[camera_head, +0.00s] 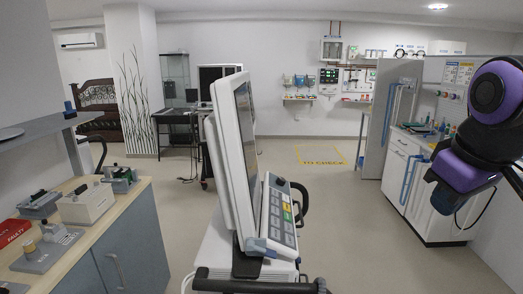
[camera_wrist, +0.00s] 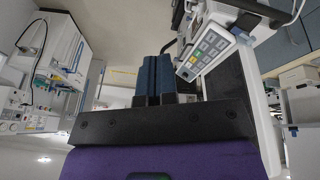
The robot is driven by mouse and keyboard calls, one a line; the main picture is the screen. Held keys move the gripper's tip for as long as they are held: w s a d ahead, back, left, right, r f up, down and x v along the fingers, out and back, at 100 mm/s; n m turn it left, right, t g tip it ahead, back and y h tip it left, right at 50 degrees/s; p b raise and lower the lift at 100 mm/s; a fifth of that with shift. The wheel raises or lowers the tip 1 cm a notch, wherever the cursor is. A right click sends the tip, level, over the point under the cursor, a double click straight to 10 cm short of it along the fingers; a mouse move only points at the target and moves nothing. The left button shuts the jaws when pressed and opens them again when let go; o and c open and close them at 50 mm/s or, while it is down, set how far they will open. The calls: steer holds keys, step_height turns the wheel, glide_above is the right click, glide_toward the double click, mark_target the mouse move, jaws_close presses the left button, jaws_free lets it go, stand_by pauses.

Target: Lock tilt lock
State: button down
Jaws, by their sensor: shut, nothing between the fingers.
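A ventilator with a tall screen (camera_head: 236,150) stands in the middle of the head view, seen nearly edge-on. Its keypad panel (camera_head: 281,208) slants out below the screen on the right, and a dark bracket (camera_head: 246,258) is under it. I cannot pick out the tilt lock for sure in either view. In the wrist view my gripper (camera_wrist: 154,60) shows two dark blue fingers side by side, shut and empty. The keypad panel also shows there (camera_wrist: 207,50), to the right of the fingers with a visible gap in the picture.
A counter (camera_head: 140,190) with several small devices is at the left, under a shelf (camera_head: 40,127). A white cabinet (camera_head: 405,175) stands at the right, behind my arm. A black handle bar (camera_head: 260,286) crosses the bottom front. Open floor (camera_head: 350,220) lies right of the ventilator.

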steer(key=s+d+r+m+t, duration=0.1)
steer(key=s+d+m, duration=0.15)
steer(key=s, duration=0.25)
steer(key=m+g+y, duration=0.2)
steer(key=g+y, duration=0.3)
glide_above(275, 254)
steer(key=d, duration=0.6)
step_height(275, 254, down, 14)
steer(key=x, duration=1.3)
steer(key=shift+s+r, duration=0.1)
steer(key=shift+a+f, duration=0.3)
steer(key=shift+f, duration=0.3)
steer(key=shift+f, duration=0.75)
